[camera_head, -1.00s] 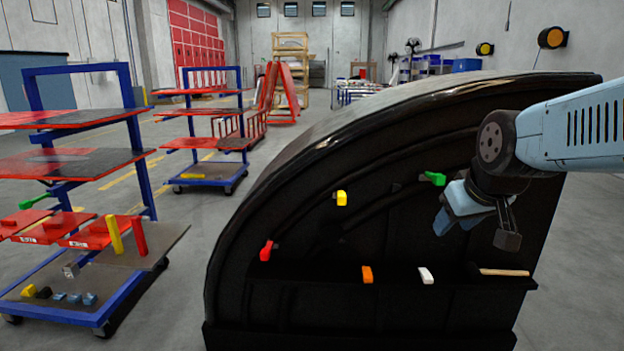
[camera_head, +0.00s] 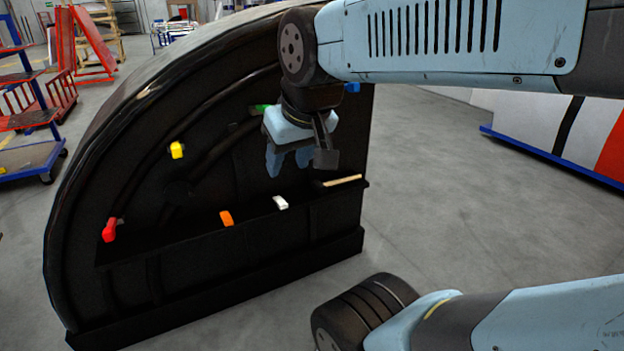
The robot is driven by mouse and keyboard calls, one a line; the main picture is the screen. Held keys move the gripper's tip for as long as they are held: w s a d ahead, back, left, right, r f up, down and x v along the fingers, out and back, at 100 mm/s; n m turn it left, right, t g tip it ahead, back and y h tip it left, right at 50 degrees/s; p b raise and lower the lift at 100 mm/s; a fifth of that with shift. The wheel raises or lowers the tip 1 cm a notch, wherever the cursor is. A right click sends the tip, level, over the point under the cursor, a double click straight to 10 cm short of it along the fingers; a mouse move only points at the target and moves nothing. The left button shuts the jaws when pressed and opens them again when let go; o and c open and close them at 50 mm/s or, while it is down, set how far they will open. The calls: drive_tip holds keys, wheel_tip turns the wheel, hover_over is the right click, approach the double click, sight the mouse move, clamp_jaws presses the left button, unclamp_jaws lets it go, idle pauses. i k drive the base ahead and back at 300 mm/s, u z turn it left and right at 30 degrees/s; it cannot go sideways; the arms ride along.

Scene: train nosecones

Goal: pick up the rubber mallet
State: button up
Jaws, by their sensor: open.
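The rubber mallet (camera_head: 343,180) lies on the black ledge at the right end of the nosecone. Its pale wooden handle shows, pointing right. Its head is dark against the dark ledge and hard to make out. My gripper (camera_head: 288,163) is open and points down, above and to the left of the mallet handle in the picture. Its blue fingers are apart with nothing seen between them. I cannot tell its depth gap to the nosecone.
The black nosecone (camera_head: 110,130) carries yellow (camera_head: 177,150), red (camera_head: 109,230), orange (camera_head: 227,218), white (camera_head: 281,202) and partly hidden green (camera_head: 262,108) clamp-like pieces. A blue-red rack (camera_head: 30,120) stands at left. Floor (camera_head: 450,200) right of the nosecone is clear. A white panel (camera_head: 560,130) stands beyond.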

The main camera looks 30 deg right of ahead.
sight(322, 188)
drive_tip(key=z, duration=0.55)
drive_tip(key=k, duration=1.3)
drive_tip(key=z, duration=0.7)
drive_tip(key=i, duration=1)
drive_tip(key=u, duration=0.35)
drive_tip(key=i, duration=1.35)
drive_tip(key=u, duration=0.65)
drive_tip(key=k, duration=0.85)
